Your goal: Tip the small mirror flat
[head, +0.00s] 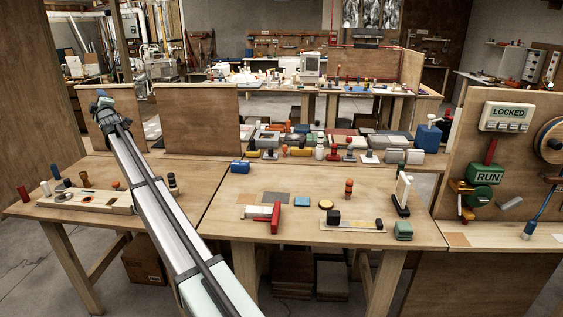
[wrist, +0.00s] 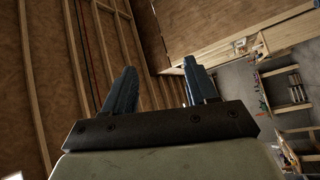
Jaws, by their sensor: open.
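A small upright white panel with a black edge and foot (head: 402,190) stands at the right end of the front workbench. It may be the small mirror, but its face is too small to tell for sure. My gripper (head: 103,98) is far to the left of it, raised at the end of my outstretched arm. In the wrist view its two blue-grey fingers (wrist: 159,66) are apart with nothing between them. The wrist view shows no mirror.
A wooden board (head: 500,160) rises on the right.

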